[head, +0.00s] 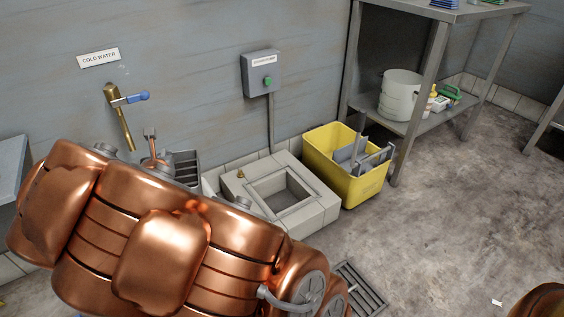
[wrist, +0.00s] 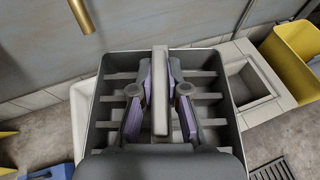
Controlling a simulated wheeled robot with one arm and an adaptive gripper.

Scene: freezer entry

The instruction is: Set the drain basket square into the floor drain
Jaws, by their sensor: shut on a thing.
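The drain basket (wrist: 206,72) is a dark grey square basket with a slatted bottom and an upright handle bar. In the wrist view my gripper (wrist: 160,97) is shut on the handle bar (wrist: 160,62). In the head view a slatted part of the basket (head: 187,166) shows behind my copper arm, which hides the rest. The floor drain (head: 314,210) is a raised pale tiled block with a square recess, to the right of the basket. It also shows at the right in the wrist view (wrist: 273,103). The recess looks empty.
A yellow bin (head: 361,187) with grey pieces in it stands close to the drain's right. A wall tap (head: 118,105) hangs left of a grey switch box (head: 262,70). A floor grate (head: 362,290) lies in front. A metal shelf (head: 425,125) stands at right; open floor lies before it.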

